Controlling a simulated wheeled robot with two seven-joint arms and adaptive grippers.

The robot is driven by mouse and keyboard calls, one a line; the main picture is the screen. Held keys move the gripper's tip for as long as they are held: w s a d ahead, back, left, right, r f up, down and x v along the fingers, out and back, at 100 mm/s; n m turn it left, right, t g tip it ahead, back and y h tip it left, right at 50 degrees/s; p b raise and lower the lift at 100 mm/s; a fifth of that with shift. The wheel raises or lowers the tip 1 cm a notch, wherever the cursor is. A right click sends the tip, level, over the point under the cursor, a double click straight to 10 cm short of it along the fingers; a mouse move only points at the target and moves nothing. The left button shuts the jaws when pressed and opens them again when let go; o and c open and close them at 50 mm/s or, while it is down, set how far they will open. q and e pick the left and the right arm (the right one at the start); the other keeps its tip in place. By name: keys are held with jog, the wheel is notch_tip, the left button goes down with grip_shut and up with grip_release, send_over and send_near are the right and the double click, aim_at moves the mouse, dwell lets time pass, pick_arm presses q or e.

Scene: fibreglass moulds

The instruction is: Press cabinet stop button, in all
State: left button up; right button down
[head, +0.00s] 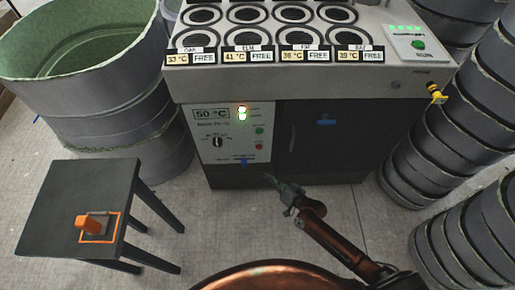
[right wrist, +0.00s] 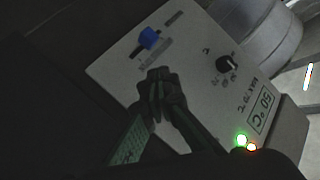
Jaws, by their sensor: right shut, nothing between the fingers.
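The grey cabinet has a light control panel (head: 224,138) on its front. A small red button (head: 259,146) sits on the panel's right side, below a green button (head: 259,130). My right gripper (head: 269,178) is shut and empty, low in front of the cabinet, below the red button in the head view. In the right wrist view the panel (right wrist: 200,40) appears turned around, and my right gripper's fingertips (right wrist: 158,74) overlap it. I cannot tell whether they touch it. The red button does not show there; the fingers may hide it. My left gripper is not in view.
The panel has a dark knob (head: 217,141), a 50 °C display (head: 211,114), lit lamps (head: 242,112) and a blue part (head: 244,162). A black stool (head: 58,200) holds an orange-handled object (head: 88,224). Grey round moulds (head: 470,110) are stacked at right; a large tub (head: 110,100) stands left.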

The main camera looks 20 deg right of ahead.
aim_at(259, 147)
pick_arm(q)
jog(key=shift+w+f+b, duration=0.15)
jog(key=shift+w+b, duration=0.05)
jog(key=shift+b, duration=0.15)
pick_arm(e)
jog(key=shift+t+y, duration=0.4)
jog(key=shift+y, duration=0.3)
jog(key=a+r, duration=0.1)
jog(key=w+r, duration=0.1)
jog(key=a+r, duration=0.1)
jog(key=r, duration=0.1)
jog(key=shift+w+a+r, duration=0.1)
jog(key=shift+w+a, duration=0.05)
jog(key=shift+a, duration=0.2)
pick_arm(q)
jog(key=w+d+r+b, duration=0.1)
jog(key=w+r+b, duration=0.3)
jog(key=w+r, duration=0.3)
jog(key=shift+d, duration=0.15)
pick_arm(e)
jog(key=w+d, duration=0.2)
jog(key=w, duration=0.6)
jog(key=shift+w+d, duration=0.25)
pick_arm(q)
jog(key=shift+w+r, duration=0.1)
